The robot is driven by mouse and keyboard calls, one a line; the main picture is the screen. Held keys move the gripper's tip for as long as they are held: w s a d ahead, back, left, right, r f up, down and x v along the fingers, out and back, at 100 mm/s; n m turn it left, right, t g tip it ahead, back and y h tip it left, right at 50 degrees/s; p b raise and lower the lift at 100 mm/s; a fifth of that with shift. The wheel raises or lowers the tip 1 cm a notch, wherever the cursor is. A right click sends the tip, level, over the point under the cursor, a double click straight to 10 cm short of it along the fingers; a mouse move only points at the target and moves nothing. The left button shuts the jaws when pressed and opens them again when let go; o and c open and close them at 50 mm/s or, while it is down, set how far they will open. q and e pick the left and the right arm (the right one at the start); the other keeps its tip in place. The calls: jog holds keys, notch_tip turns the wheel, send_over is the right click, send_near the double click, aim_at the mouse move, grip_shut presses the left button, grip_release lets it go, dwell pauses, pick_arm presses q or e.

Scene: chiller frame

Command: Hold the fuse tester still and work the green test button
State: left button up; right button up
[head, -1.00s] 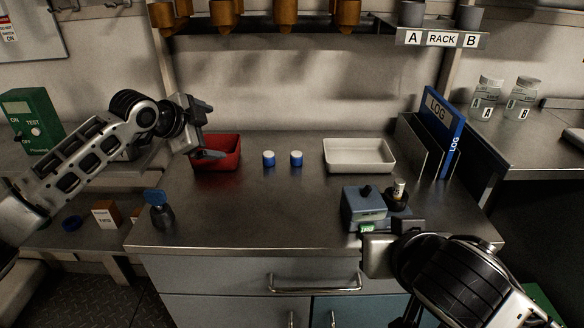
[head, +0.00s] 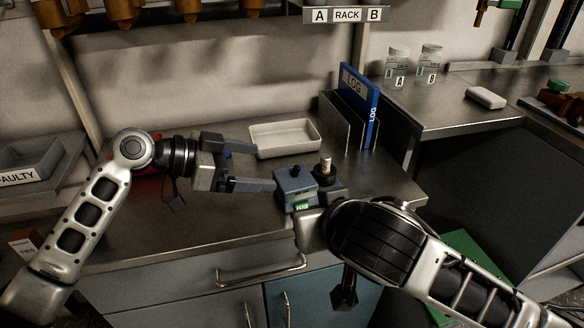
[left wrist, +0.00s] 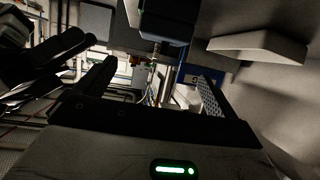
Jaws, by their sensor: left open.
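The fuse tester, a blue-grey box (head: 294,184) with a black knob on top, stands on the steel counter. A small pale cylinder (head: 325,165) stands upright in a dark holder at its right. The left wrist view is dark and hard to read.
A white tray (head: 284,150) lies behind the tester. A blue LOG binder (head: 372,118) stands in a rack at the back right. A red bin (head: 148,188) is mostly hidden behind my left arm.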

aim_at(296, 170)
pick_arm(q)
jog(key=x, duration=1)
jog(key=shift+d+f, duration=0.1)
jog(key=shift+f, duration=0.05)
jog(key=c, duration=1.2)
pick_arm(e)
grip_shut()
dwell(0.4)
